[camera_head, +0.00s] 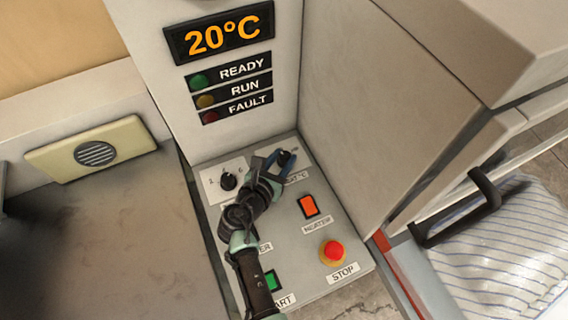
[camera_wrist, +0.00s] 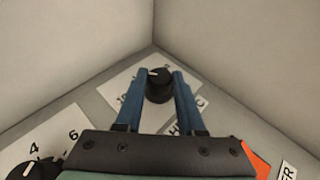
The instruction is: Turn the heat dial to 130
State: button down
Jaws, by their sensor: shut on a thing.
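The heat dial (camera_wrist: 159,84) is a round black knob with a white pointer mark, on a white scale plate at the back of the sloped panel. In the wrist view it stands between the two blue fingers of my gripper (camera_wrist: 160,88), which are shut on it. In the head view my gripper (camera_head: 279,164) reaches the dial (camera_head: 287,157) at the panel's upper right; the arm and fingers partly cover the dial and its label. The display (camera_head: 220,34) reads 20°C. Most scale numbers around the dial are hidden or too small to read.
A second black knob (camera_head: 229,181) sits to the left. The orange heater switch (camera_head: 308,206), red stop button (camera_head: 333,251) and green start button (camera_head: 271,281) are on the panel (camera_head: 300,278). Tall grey walls stand behind and right of the dial. A black handle (camera_head: 470,212) is at right.

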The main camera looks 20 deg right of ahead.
jog(key=m+g+h+b, duration=0.2)
jog(key=m+g, duration=0.1)
jog(key=m+g+b, duration=0.1)
jog(key=b, duration=0.1)
jog(key=shift+w+a+f+m+g+h, duration=0.2)
jog(key=shift+w+a+m+g+h, duration=0.05)
jog(key=shift+w+m+g+h, duration=0.15)
jog(key=shift+r+m+g+b, duration=0.1)
jog(key=shift+m+g+b, duration=0.7)
jog(key=shift+g+b, duration=0.1)
jog(key=shift+g, duration=0.3)
jog(key=c, duration=0.5)
grip_release()
jog(key=v, duration=1.3)
jog(key=shift+s+f, duration=0.1)
jog(key=shift+f, duration=0.1)
